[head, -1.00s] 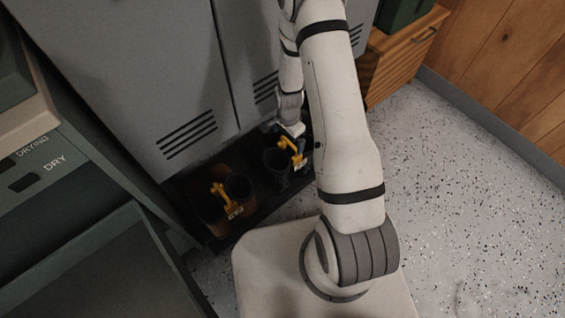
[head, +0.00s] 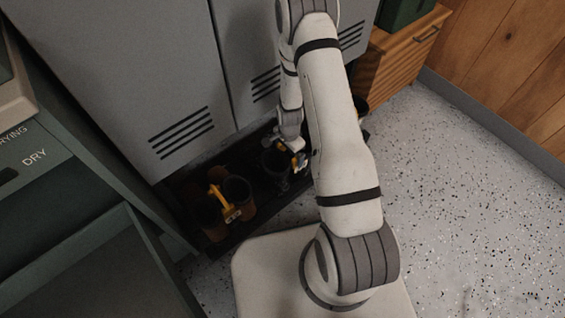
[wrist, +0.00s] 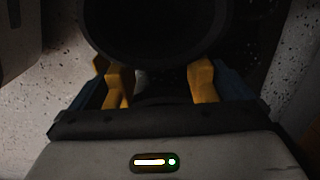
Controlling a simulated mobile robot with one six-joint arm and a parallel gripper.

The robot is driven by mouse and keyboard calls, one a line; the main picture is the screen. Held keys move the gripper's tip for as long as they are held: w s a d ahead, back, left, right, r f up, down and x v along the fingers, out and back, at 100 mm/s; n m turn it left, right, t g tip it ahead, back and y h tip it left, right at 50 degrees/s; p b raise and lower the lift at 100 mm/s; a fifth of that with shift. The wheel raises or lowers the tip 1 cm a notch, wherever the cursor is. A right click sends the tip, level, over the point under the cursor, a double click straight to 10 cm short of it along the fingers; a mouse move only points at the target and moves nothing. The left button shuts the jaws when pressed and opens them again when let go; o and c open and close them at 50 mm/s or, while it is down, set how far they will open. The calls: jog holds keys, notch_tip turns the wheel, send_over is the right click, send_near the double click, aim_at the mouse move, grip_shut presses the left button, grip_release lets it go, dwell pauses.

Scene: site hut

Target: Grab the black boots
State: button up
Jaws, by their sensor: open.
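The black boots (head: 276,162) stand upright on the dark rack below the lockers in the head view. In the wrist view a round black boot opening (wrist: 155,28) fills the top middle. My gripper (wrist: 159,84) is open, its two yellow-and-blue fingers spread just in front of that opening. In the head view my gripper (head: 298,156) is at the right side of the black boots, partly hidden by my arm. The space between the fingers is dark, and I cannot tell whether they touch the boots.
Brown boots (head: 238,192) with a yellow clip (head: 220,200) stand to the left on the rack. Grey lockers (head: 160,80) rise behind. A green drying unit (head: 45,170) is at left and a wooden cabinet (head: 405,50) at right. The speckled floor (head: 460,200) at right is clear.

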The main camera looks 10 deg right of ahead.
jog(key=shift+w, duration=0.1)
jog(key=c, duration=1.8)
jog(key=shift+o, duration=0.2)
jog(key=shift+r, duration=0.25)
